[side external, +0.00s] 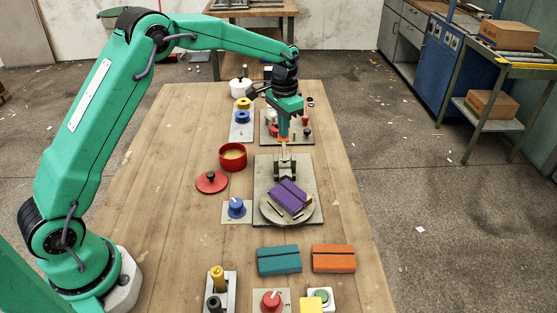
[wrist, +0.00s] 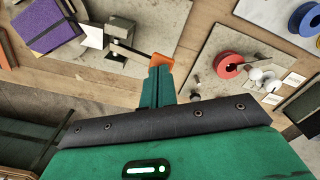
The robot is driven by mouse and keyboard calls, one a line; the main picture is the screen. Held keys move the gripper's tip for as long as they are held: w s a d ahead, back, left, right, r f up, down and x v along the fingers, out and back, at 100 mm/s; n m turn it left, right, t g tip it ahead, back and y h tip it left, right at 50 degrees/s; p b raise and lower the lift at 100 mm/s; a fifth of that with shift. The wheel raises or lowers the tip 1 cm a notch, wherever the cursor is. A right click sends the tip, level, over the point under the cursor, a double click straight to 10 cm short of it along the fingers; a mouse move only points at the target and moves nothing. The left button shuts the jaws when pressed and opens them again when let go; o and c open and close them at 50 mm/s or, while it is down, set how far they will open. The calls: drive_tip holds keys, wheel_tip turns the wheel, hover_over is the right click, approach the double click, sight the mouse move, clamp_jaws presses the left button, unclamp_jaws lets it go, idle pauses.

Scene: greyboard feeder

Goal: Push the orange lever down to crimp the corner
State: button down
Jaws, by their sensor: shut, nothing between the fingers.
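The orange lever end (side external: 283,139) sits at the far end of the press on a grey plate; it also shows in the wrist view (wrist: 160,61). Its dark arm (wrist: 128,48) runs back to the grey press block (side external: 285,166). A purple box (side external: 289,196) with a dark band lies on the round turntable (side external: 270,211) in front of the press. My gripper (side external: 284,126) is shut and empty, pointing down at the lever end. In the wrist view its green fingertips (wrist: 158,77) overlap the orange end; I cannot tell whether they touch.
A board with red parts (side external: 304,121) stands just behind the lever. A red pot (side external: 233,157), its lid (side external: 211,182) and a blue knob (side external: 237,208) are to the left. Teal (side external: 279,260) and orange (side external: 333,258) boxes lie in front. The left of the table is clear.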

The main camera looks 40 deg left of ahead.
drive_tip(key=shift+f, duration=2)
drive_tip(key=shift+r, duration=5.05)
